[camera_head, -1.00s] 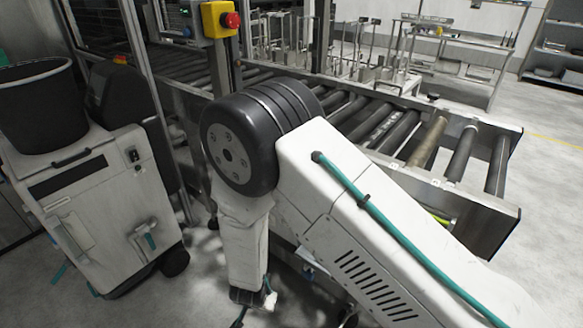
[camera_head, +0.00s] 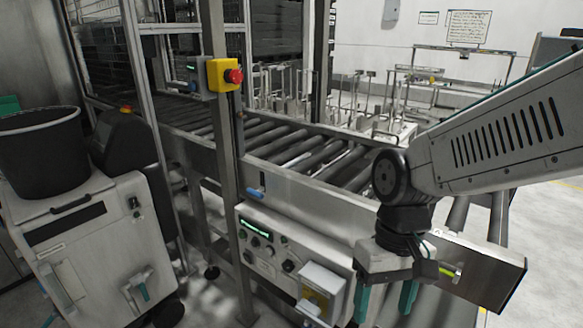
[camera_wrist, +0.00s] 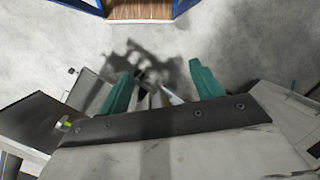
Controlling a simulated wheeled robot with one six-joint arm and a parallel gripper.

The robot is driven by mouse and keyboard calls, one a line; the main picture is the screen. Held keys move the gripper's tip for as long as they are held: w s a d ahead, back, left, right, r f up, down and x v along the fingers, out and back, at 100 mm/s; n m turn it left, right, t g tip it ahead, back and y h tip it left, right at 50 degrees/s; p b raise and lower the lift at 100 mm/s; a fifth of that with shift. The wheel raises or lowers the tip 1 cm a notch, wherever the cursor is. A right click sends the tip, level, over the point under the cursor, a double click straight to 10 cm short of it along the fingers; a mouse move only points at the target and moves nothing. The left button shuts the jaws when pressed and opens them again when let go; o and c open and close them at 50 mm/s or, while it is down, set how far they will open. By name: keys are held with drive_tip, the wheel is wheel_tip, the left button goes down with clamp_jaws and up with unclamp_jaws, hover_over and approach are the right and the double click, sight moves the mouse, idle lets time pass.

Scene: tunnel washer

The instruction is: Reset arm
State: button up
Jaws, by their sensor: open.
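My gripper (camera_head: 384,300) hangs at the lower right of the head view, below my raised white arm, in front of the roller conveyor's end. Its two teal fingers point down and stand apart, with nothing between them. In the wrist view my gripper (camera_wrist: 160,95) shows the same teal fingers spread over bare grey floor. Its shadow falls on the floor.
A roller conveyor (camera_head: 290,190) runs behind my gripper. Below it is a control panel (camera_head: 270,250). A red stop button on a yellow box (camera_head: 224,75) sits on a post. A black bucket (camera_head: 42,150) stands on a white machine (camera_head: 90,240) at left. Floor is free at far right.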

drive_tip(key=s+d+r+m+t, duration=0.1)
drive_tip(key=s+d+r+t, duration=0.1)
drive_tip(key=d, duration=0.4)
drive_tip(key=s+d+r+m+t, duration=0.1)
drive_tip(key=s+d+r+t, duration=0.1)
drive_tip(key=s+d+r, duration=0.2)
wheel_tip(320, 180, up, 3)
drive_tip(key=shift+s+d+r+m+h, duration=0.1)
drive_tip(key=shift+s+d+m+h, duration=0.25)
drive_tip(key=shift+d, duration=0.6)
